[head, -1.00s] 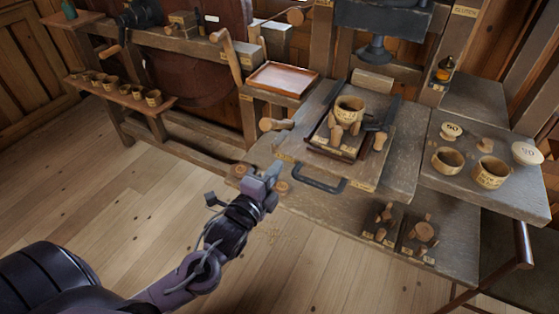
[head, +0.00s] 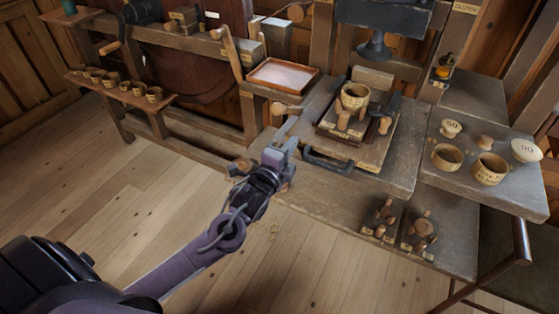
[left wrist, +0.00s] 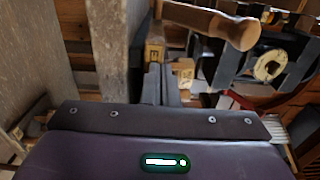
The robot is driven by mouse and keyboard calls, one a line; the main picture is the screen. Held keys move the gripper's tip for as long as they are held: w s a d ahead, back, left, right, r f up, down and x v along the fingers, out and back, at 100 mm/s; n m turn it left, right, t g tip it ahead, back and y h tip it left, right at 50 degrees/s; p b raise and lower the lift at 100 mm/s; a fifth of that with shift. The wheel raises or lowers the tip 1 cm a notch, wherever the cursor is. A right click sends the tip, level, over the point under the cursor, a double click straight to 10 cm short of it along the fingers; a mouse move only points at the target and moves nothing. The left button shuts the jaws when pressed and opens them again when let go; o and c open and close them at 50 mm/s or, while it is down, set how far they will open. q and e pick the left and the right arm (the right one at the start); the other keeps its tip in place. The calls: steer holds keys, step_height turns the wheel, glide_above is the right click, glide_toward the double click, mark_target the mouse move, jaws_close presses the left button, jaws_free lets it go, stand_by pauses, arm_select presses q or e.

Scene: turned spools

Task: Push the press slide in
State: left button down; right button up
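The press slide (head: 372,160) is a wooden board on the grey press bench, with a dark bar handle (head: 327,161) on its front edge. A dark tray on it holds a wooden cup (head: 355,96) and wooden pegs, in front of and below the dark press head (head: 376,48). My left gripper (head: 287,140) is at the left end of the handle; I cannot tell whether it touches it. In the left wrist view its two dark fingers (left wrist: 161,84) are together with nothing visible between them. My right gripper is not in view.
A wooden lever knob (head: 279,108) sticks out just beyond my left gripper and looms in the wrist view (left wrist: 215,22). A tray (head: 283,90) stands behind it. Cups and numbered discs occupy the right side table (head: 465,195). Small jigs (head: 380,218) sit on the lower bench.

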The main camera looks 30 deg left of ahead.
mark_target(304, 126)
arm_select(q)
steer(key=w+b, duration=0.1)
steer(key=w, duration=0.7)
steer(key=shift+w+d+b, duration=0.15)
steer(key=shift+w+b, duration=0.05)
steer(key=shift+b, duration=0.1)
